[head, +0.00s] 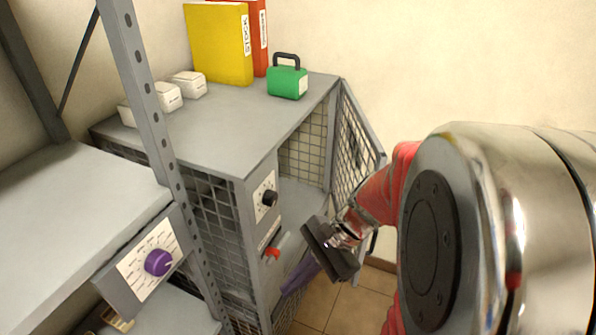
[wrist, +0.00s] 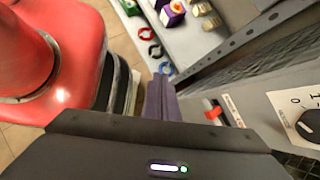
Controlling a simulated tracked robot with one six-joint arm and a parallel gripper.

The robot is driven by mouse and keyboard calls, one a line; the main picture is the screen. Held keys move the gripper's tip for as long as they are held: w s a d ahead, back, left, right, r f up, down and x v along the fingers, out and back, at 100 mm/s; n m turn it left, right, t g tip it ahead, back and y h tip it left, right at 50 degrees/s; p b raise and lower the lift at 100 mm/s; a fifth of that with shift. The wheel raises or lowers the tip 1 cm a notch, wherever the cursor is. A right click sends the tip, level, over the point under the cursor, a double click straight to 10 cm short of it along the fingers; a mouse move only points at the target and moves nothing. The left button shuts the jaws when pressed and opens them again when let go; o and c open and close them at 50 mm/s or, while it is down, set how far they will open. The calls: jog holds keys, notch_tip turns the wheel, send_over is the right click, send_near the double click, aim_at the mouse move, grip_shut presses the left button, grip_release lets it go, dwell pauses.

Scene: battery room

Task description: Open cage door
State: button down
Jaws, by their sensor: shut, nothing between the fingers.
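The grey mesh cage (head: 259,150) stands in the middle of the head view. Its mesh door (head: 357,142) is at the right side of the front opening and stands swung outward, with the inside showing. My arm hides the door's lower part. My gripper (head: 289,285) is shut and empty, its purple fingers in front of the cage near the front panel. In the wrist view the shut fingers (wrist: 161,97) point away, with no door between them. A small red handle (head: 277,249) is on the front panel beside the fingers; it also shows in the wrist view (wrist: 214,112).
A black knob (head: 269,198) is on the cage panel. Yellow (head: 218,45) and red binders, a green case (head: 287,80) and white boxes stand on top. A grey shelf rack (head: 150,100) with a purple dial (head: 158,262) is at left. Tiled floor shows below.

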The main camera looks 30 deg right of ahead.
jog(key=w+d+f+m+t+y, duration=0.25)
jog(key=d+m+t, duration=0.35)
jog(key=m, duration=0.4)
jog(key=w+d+f+m+t+y, duration=0.1)
jog(key=w+d+f+m+t, duration=0.2)
jog(key=d+m, duration=0.5)
jog(key=s+d+f+m+t+h, duration=0.3)
jog(key=s+d+f+m+h, duration=0.1)
jog(key=d+m, duration=0.4)
jog(key=s+d+f+m+t+h, duration=0.4)
jog(key=d+m+h, duration=0.4)
jog(key=m, duration=0.3)
jog(key=shift+s+d+f+t, duration=0.2)
jog(key=shift+f+t, duration=0.1)
jog(key=shift+f, duration=0.6)
jog(key=shift+w, duration=0.2)
jog(key=w, duration=0.9)
jog(key=shift+w+d, duration=0.35)
